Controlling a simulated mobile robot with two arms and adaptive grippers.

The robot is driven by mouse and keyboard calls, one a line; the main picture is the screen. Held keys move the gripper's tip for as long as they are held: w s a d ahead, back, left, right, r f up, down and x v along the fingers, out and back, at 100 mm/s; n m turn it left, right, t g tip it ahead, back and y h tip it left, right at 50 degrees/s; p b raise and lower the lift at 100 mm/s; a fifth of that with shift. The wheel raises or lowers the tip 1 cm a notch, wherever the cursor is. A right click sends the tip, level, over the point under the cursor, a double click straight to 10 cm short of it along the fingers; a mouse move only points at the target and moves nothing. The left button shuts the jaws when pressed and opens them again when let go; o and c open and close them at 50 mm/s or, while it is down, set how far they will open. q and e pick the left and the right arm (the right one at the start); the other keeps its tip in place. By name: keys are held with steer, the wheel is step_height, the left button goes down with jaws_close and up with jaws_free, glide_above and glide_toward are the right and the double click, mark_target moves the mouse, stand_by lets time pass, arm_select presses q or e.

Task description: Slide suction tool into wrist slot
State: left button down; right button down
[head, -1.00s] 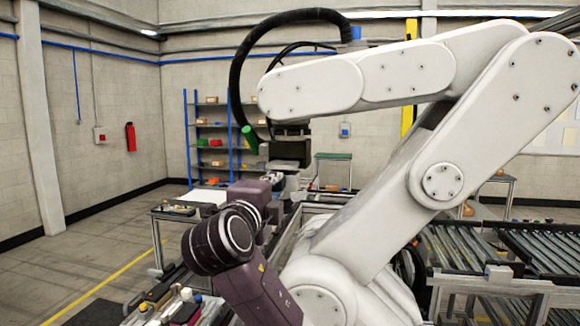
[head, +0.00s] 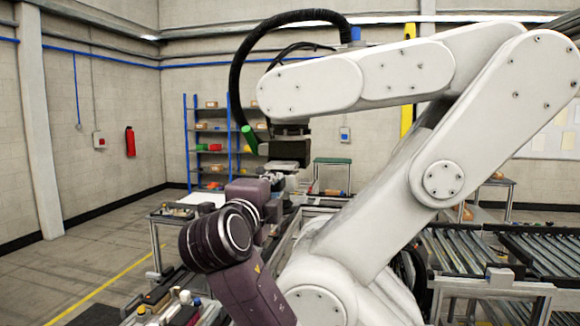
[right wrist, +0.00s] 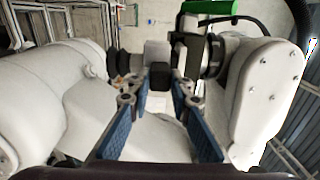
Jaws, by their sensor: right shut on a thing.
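A large white industrial arm (head: 320,85) reaches in from the right, and its dark wrist block (head: 288,151) hangs at its left end. My right gripper (head: 276,180) is just below that wrist, mostly hidden behind my purple arm links. In the right wrist view, my right gripper (right wrist: 160,88) has its two blue-padded fingers closed around a small grey and black piece, apparently the suction tool (right wrist: 160,70). The tool is close to the dark wrist parts (right wrist: 192,52); I cannot tell whether it is in the slot. My left gripper is not in view.
The white arm's links (right wrist: 265,90) stand close on both sides in the wrist view. A black hose (head: 237,80) loops above the wrist. Roller conveyors (head: 470,245) lie at right, a bench (head: 165,213) with small parts at left. Shelves (head: 212,140) stand behind.

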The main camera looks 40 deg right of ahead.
steer(key=shift+d+r, duration=0.1)
stand_by(0.4)
steer(key=shift+w+d+b, duration=0.35)
steer(key=shift+w+d, duration=0.15)
steer(key=shift+d, duration=0.05)
steer(key=shift+w+d, duration=0.1)
stand_by(0.3)
steer(key=shift+w+d+b, duration=0.3)
steer(key=shift+d, duration=0.05)
steer(key=shift+w+d, duration=0.15)
steer(key=shift+d, duration=0.05)
stand_by(0.4)
steer(key=shift+w+d, duration=0.45)
steer(key=shift+d, duration=0.05)
steer(key=shift+d+b, duration=0.1)
steer(key=shift+b, duration=0.2)
steer(key=shift+w+d, duration=0.45)
